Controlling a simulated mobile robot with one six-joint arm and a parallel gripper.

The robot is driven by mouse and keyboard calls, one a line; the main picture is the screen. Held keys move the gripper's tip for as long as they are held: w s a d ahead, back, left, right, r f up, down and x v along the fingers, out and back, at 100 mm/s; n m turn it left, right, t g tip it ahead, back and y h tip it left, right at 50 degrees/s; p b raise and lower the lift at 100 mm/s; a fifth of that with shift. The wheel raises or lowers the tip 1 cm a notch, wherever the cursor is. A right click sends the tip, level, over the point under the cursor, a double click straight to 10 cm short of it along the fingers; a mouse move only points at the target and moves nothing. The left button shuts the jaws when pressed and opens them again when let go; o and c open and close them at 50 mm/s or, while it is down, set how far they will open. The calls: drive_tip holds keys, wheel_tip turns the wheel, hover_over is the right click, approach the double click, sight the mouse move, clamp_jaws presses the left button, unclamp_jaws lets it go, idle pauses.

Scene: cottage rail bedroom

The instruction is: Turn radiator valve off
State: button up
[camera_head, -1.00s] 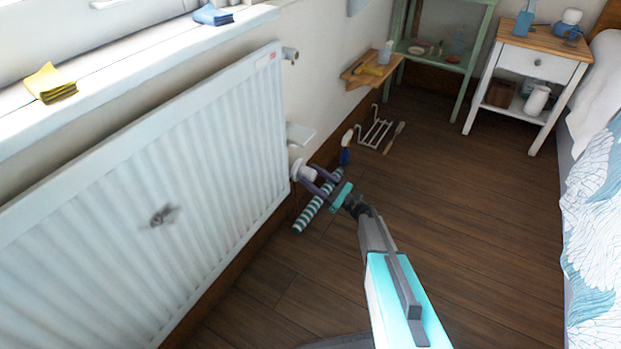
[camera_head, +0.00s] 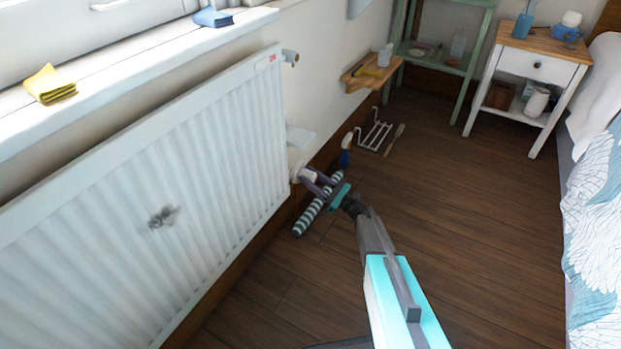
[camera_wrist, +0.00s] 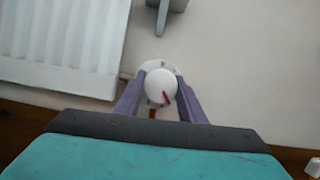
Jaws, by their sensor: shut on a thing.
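The white radiator (camera_head: 130,200) hangs on the wall at left in the head view, with a dark smudge on its front. The white round valve knob (camera_wrist: 161,87) is at its lower right end and shows a red mark on its face. My gripper (camera_head: 308,178) has its two purple fingers on either side of the knob, shut on it. In the wrist view my gripper (camera_wrist: 160,92) holds the knob between its fingertips. The red mark points toward the lower right part of the knob. In the head view the fingers mostly hide the knob.
A striped roll (camera_head: 318,205) lies on the floor below the gripper. A spray bottle (camera_head: 346,150) and a white rack (camera_head: 375,133) are beyond it. A small wooden shelf (camera_head: 370,75) juts from the wall. Open floor (camera_head: 470,220) lies to the right, before the bed.

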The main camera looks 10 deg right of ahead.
drive_tip(key=shift+n, duration=0.5)
drive_tip(key=n+g, duration=0.1)
drive_tip(key=n, duration=0.1)
drive_tip(key=n+g+y+p, duration=0.1)
drive_tip(key=n, duration=0.1)
drive_tip(key=shift+n+g+y, duration=0.3)
drive_tip(key=shift+n, duration=0.1)
drive_tip(key=n+g, duration=0.2)
drive_tip(key=n, duration=0.3)
drive_tip(key=n+g+p, duration=0.1)
drive_tip(key=n+g, duration=0.1)
drive_tip(key=n, duration=0.2)
drive_tip(key=shift+n+g, duration=0.3)
drive_tip(key=n+g+h, duration=0.1)
drive_tip(key=n, duration=0.3)
drive_tip(key=shift+s+n, duration=0.1)
drive_tip(key=shift+n, duration=0.2)
drive_tip(key=n+h+b, duration=0.1)
drive_tip(key=n, duration=0.2)
drive_tip(key=n+h, duration=0.1)
drive_tip(key=n, duration=0.1)
drive_tip(key=shift+n+g+h+b, duration=0.3)
drive_tip(key=shift+n+h+b, duration=0.1)
drive_tip(key=n+h+b, duration=0.1)
drive_tip(key=n+b, duration=0.1)
drive_tip(key=n, duration=0.1)
drive_tip(key=shift+t+h, duration=0.4)
drive_tip(key=shift+d+n+h+b, duration=0.1)
drive_tip(key=shift+n+h+b, duration=0.3)
drive_tip(key=shift+n+b, duration=0.5)
